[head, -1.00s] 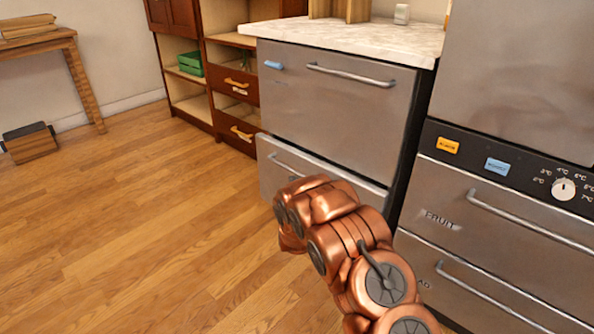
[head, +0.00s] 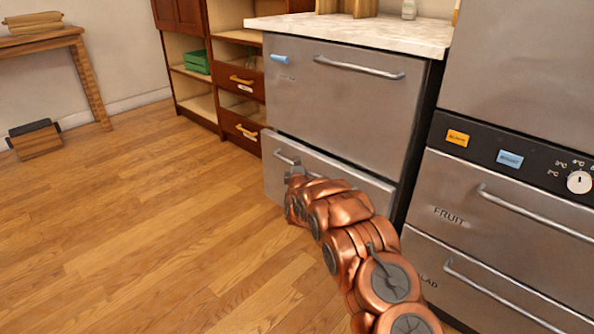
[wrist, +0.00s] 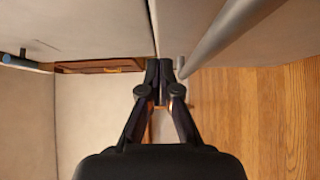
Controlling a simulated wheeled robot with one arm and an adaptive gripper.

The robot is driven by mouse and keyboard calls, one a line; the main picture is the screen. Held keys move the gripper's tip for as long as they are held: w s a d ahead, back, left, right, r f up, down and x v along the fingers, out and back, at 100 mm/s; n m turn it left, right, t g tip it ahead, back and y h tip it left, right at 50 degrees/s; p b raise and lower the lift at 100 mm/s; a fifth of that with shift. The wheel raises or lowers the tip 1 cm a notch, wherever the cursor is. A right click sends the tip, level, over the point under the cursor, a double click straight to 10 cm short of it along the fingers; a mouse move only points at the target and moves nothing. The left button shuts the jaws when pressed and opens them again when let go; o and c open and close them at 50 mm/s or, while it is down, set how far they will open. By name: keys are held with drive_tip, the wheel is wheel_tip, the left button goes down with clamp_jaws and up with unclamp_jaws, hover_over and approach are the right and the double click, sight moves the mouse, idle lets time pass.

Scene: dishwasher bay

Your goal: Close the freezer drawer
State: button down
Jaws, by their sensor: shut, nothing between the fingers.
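A steel two-drawer unit stands in the middle of the head view, with an upper drawer (head: 335,105) and a lower drawer (head: 345,182). Its small lettering is too faint to read, so I cannot confirm which drawer is the freezer one. The lower drawer looks shut or nearly so; any small gap is hard to tell. My gripper (head: 293,172) is at the left part of the lower drawer's front, near its bar handle (head: 284,157). In the wrist view, my gripper (wrist: 166,68) is shut and empty, close to the bar handle (wrist: 225,35); contact is unclear.
A second steel unit with a drawer marked FRUIT (head: 500,210) and a dial (head: 579,182) stands at the right. Wooden shelves with drawers (head: 240,85) are at the left. The wooden floor (head: 150,220) to the left is clear. A small box (head: 36,139) lies by the wall.

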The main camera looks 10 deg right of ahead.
sight(304, 153)
drive_tip(key=shift+w+d+f+b, duration=0.15)
drive_tip(key=shift+w+d+b, duration=0.2)
drive_tip(key=shift+d, duration=0.2)
drive_tip(key=shift+w+d+f+b, duration=0.1)
drive_tip(key=shift+w+d+b, duration=0.25)
drive_tip(key=shift+d, duration=0.15)
drive_tip(key=shift+w+d+r, duration=0.2)
drive_tip(key=shift+w+d, duration=0.25)
drive_tip(key=shift+d, duration=0.1)
drive_tip(key=shift+w, duration=0.1)
